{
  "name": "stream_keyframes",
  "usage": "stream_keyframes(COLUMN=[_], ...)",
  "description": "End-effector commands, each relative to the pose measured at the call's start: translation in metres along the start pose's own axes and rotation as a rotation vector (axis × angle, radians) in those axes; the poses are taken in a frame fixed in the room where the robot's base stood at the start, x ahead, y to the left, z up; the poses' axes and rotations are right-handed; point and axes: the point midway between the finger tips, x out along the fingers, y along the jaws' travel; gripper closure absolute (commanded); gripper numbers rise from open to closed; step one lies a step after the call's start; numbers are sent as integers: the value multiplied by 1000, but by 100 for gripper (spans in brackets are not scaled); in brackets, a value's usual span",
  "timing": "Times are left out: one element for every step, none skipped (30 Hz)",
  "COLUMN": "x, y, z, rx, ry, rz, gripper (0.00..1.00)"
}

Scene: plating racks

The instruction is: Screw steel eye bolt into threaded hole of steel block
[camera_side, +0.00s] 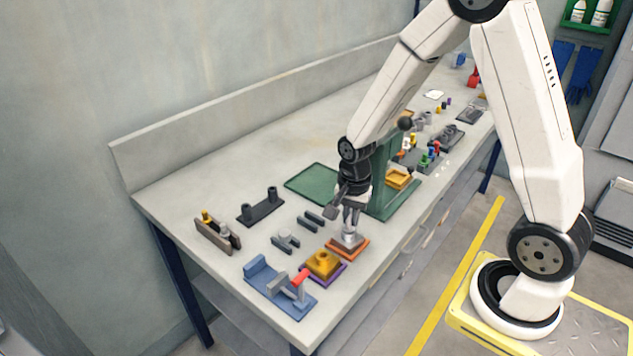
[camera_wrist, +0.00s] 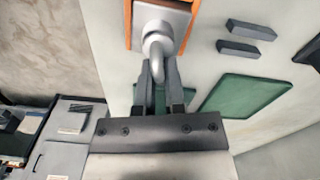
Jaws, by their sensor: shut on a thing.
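The steel block (camera_wrist: 178,18) sits in an orange tray (camera_wrist: 128,12) at the top of the wrist view. In the side view the block (camera_side: 343,246) and orange tray (camera_side: 357,254) are near the bench's front edge. The steel eye bolt (camera_wrist: 157,48) stands over the block, its collar at or close to the top face. My gripper (camera_wrist: 160,72) is shut on the ring of the eye bolt. In the side view my gripper (camera_side: 351,222) points down over the block. The threaded hole is hidden beneath the bolt, so I cannot tell how deep the thread sits.
A yellow block on a purple tray (camera_side: 323,265) stands close by on the front left. A blue fixture with a red part (camera_side: 280,290) is at the bench corner. Dark bars (camera_side: 311,222) and a green mat (camera_side: 318,184) lie behind.

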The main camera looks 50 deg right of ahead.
Motion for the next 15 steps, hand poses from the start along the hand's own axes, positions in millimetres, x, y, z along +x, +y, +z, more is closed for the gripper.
stream_keyframes(x=[0, 0, 0, 0, 0, 0, 0, 0, 0, 0, 0, 0, 0, 0, 0], y=[0, 0, 0, 0, 0, 0, 0, 0, 0, 0, 0, 0, 0, 0, 0], z=[0, 0, 0, 0, 0, 0, 0, 0, 0, 0, 0, 0, 0, 0, 0], rx=[26, 39, 52, 58, 62, 65, 65, 65, 64, 64, 64, 63, 63, 65, 70], ry=[0, 0, 0, 0, 0, 0, 0, 0, 0, 0, 0, 0, 1, 1, 1], rz=[-1, -1, -1, -1, -1, -1, -1, -1, -1, -1, -1, -1, -1, -1, -2], gripper=[100, 100, 100, 100, 100, 100, 100, 100, 100, 100, 100, 100, 100, 100, 100])
